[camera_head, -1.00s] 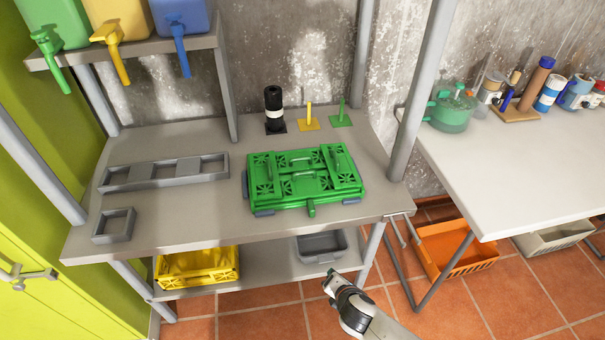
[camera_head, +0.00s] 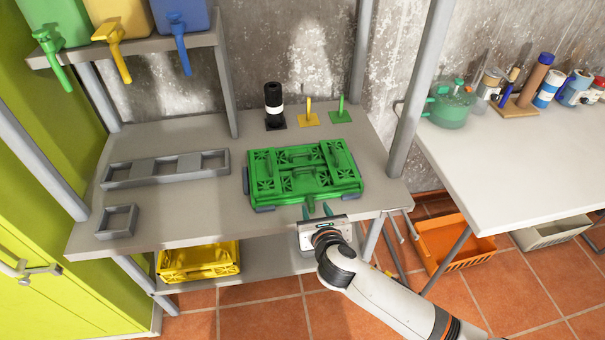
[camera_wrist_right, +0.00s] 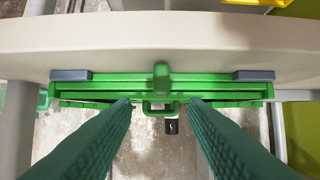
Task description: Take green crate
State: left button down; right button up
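The green crate (camera_head: 305,172) looks folded flat and lies on the grey table (camera_head: 190,215), near its front right edge. Its front side and small middle handle also show in the right wrist view (camera_wrist_right: 162,78). My right gripper (camera_head: 317,210) is just in front of the crate at the table's front edge. Its two green fingers are spread apart in the right wrist view (camera_wrist_right: 160,106), on either side of the crate's middle handle, with nothing between them that I can see gripped. My left gripper is in no view.
A yellow crate (camera_head: 199,261) sits on the lower shelf. Grey frames (camera_head: 165,168) lie at the table's left. A black bottle (camera_head: 273,105) and yellow (camera_head: 308,117) and green (camera_head: 340,115) hooks stand behind the crate. An orange crate (camera_head: 452,246) is under the white table (camera_head: 520,170).

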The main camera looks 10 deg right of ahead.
aim_at(310, 196)
jog(key=x, duration=0.5)
jog(key=shift+a+r, duration=0.1)
jog(key=shift+r, duration=0.05)
grip_shut()
jog(key=shift+r, duration=0.2)
